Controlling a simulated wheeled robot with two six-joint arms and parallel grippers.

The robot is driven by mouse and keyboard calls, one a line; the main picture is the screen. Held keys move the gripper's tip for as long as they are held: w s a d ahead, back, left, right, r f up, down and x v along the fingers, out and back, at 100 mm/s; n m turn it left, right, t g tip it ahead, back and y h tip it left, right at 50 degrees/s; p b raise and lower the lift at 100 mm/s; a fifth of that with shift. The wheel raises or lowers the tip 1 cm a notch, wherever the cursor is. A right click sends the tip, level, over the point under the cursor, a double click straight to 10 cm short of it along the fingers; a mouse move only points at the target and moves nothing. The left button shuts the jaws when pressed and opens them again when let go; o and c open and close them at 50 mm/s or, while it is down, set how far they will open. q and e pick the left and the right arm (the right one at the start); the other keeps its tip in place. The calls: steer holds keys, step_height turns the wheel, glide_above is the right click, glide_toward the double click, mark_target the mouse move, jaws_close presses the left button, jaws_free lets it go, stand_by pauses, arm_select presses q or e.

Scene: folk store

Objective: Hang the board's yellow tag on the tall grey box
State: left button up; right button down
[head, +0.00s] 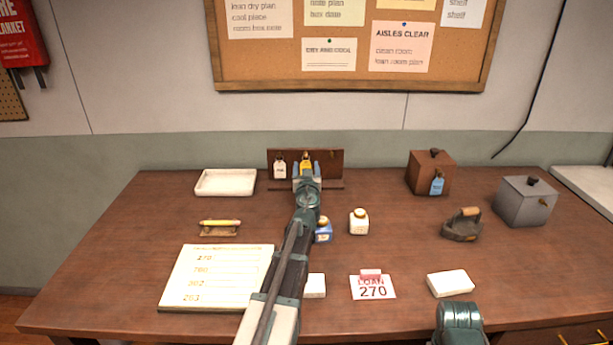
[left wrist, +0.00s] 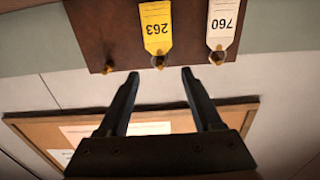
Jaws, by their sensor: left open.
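The yellow tag (head: 306,158) hangs on the brown upright board (head: 332,170) at the back of the table. In the left wrist view the yellow tag (left wrist: 155,27) reads 263, upside down, and hangs from a brass peg. A white tag (left wrist: 222,24) marked 760 hangs beside it; one peg (left wrist: 108,68) is bare. My left gripper (head: 306,170) is in front of the board; in the left wrist view its fingers (left wrist: 158,72) are apart, with nothing between them, close to the yellow tag's peg. The grey box (head: 522,205), with a brass hook on its side, stands at the right.
A brown box (head: 427,175) with a blue tag stands left of the grey box, with a dark iron (head: 462,225) in front. A white tray (head: 225,182), small bottles (head: 359,222), a list sheet (head: 215,277) and a 270 card (head: 373,288) lie about. My right arm shows at the bottom.

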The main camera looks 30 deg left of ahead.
mark_target(306, 166)
arm_select(q)
steer(key=x, duration=0.5)
steer(key=shift+w+a, duration=0.15)
jaws_close()
